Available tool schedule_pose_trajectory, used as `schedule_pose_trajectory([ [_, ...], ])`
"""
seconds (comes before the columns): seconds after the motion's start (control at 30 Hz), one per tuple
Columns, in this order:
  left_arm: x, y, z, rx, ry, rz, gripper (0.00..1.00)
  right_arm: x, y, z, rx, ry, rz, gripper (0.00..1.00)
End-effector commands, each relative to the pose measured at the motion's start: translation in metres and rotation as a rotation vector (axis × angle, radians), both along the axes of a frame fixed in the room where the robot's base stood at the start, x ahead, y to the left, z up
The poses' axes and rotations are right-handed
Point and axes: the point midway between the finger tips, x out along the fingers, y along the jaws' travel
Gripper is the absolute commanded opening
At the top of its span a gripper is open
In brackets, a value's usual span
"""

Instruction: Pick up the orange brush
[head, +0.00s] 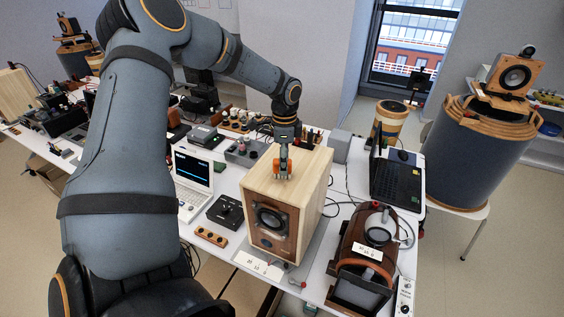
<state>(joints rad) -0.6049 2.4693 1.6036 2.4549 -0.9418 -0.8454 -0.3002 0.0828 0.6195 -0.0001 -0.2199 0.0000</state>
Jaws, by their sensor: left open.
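My left gripper (283,171) points down over the top of a pale wooden speaker box (305,170), with its arm reaching in from the left. It is open. Small orange parts show at its tip, and I cannot tell whether they are its fingers or a brush between or behind them. I cannot make out the orange brush for certain anywhere else; the gripper and the large arm hide parts of the bench. I cannot tell whether the fingertips touch the box top. My right gripper is not in view.
A white laptop (193,169) and a black control box (226,212) stand left of the speaker. A dark laptop (398,178) and a brown wooden device (368,240) stand to its right. The white table (343,208) is crowded, with little free room.

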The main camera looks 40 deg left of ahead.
Motion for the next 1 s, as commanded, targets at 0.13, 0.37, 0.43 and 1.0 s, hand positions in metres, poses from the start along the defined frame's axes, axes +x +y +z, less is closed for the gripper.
schedule_pose_trajectory([
  [0.13,0.000,0.000,-0.014,0.000,0.000,0.000,0.57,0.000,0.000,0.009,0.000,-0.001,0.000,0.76],
  [0.37,0.000,0.000,-0.017,0.000,-0.001,0.000,0.55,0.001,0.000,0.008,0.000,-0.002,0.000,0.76],
  [0.43,0.000,0.000,-0.017,0.000,-0.001,0.000,0.46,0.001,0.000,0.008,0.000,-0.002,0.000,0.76],
  [1.0,0.000,0.000,-0.017,0.001,-0.002,0.000,0.00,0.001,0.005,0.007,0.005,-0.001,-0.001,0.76],
])
